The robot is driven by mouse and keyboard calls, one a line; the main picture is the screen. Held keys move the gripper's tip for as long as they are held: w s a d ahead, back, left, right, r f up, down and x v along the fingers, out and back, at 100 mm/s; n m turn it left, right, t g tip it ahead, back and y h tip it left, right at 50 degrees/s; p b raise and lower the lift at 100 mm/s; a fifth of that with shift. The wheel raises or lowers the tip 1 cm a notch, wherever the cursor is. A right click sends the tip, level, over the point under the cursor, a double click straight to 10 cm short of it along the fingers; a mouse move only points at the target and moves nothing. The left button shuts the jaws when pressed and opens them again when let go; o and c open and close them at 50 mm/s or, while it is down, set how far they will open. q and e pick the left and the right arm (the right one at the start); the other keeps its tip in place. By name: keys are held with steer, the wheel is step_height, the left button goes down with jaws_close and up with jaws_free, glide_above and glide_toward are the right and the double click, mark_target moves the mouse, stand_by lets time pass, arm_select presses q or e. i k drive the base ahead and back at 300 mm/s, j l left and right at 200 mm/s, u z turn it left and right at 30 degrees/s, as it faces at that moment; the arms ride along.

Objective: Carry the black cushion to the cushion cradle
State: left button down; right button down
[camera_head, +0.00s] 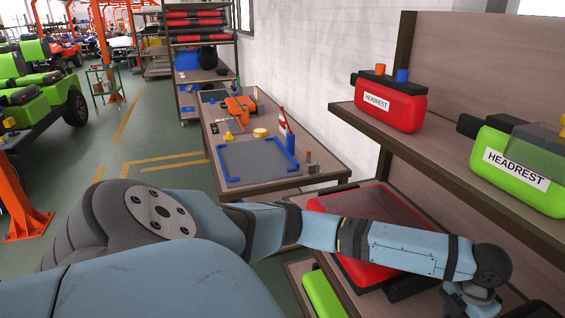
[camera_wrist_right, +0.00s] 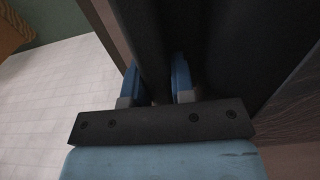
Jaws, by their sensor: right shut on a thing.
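In the right wrist view my right gripper (camera_wrist_right: 155,88) has its two blue fingers closed on a large black thing, which looks like the black cushion (camera_wrist_right: 240,55). It fills much of that view, and its full outline is cut off. In the head view one of my arms reaches across to the lower right, and its hand is cut off at the bottom edge. The cushion is not clear there. A grey mat (camera_head: 250,160) framed by blue corner brackets (camera_head: 225,166) lies on the worktable; I cannot tell whether this is the cushion cradle. My left gripper is not in view.
A shelf at right holds a red headrest box (camera_head: 392,106) and a green headrest box (camera_head: 515,170). A red tray (camera_head: 352,268) lies on the shelf below, behind my arm. The worktable (camera_head: 325,168) stands beyond, with small parts on it. Floor left of it is open.

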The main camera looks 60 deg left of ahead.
mark_target(254, 158)
steer(key=z, duration=2.2)
steer(key=k+z, duration=0.1)
steer(key=z, duration=0.4)
steer(key=k, duration=2)
